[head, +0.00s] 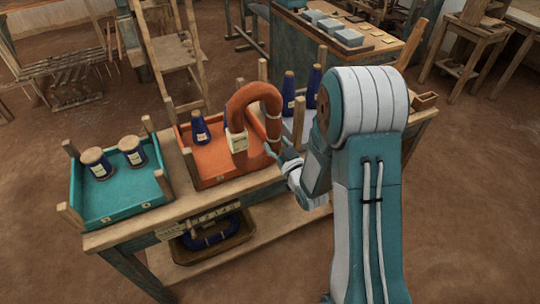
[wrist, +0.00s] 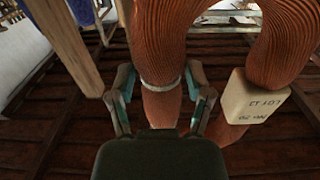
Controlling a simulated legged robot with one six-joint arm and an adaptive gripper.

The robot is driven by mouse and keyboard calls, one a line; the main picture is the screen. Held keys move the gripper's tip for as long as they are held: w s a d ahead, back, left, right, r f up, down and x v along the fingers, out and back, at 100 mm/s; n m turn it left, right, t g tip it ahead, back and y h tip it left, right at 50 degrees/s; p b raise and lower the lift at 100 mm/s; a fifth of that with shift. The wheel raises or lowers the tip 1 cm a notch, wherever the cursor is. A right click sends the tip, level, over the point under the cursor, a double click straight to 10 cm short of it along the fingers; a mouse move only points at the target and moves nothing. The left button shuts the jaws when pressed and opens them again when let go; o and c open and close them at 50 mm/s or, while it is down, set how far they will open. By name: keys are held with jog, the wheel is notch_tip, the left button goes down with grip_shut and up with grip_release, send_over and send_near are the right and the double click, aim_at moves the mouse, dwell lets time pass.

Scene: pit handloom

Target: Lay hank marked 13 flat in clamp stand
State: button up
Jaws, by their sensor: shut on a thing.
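A thick orange-brown hank (head: 258,92) stands up as an arch over the orange tray. It also fills the top of the wrist view (wrist: 235,25). A pale tag block (head: 237,139) hangs on its left leg; in the wrist view its upside-down print looks like "LOT 13", though small. My gripper (head: 277,150) is shut on the hank's right leg. In the wrist view its fingers (wrist: 161,98) sit on both sides of that leg, near a pale tie band. I cannot pick out the clamp stand with certainty. The hank's lower ends are partly hidden.
The orange tray (head: 215,178) and a teal tray (head: 125,210) with blue cones sit on a wooden bench, with wooden posts around them. A blue cone (head: 200,127) stands left of the hank. More cones (head: 290,93) stand behind. A basket (head: 215,238) rests on the lower shelf.

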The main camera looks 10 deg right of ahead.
aim_at(271, 158)
jog(key=shift+w+a+f, duration=0.15)
jog(key=shift+a+f, duration=0.6)
jog(key=f, duration=0.3)
jog(key=shift+w+a, duration=0.1)
jog(key=shift+a, duration=0.15)
jog(key=shift+d+f, duration=0.1)
jog(key=shift+f, duration=0.15)
jog(key=shift+f, duration=0.1)
jog(key=o, duration=1.3)
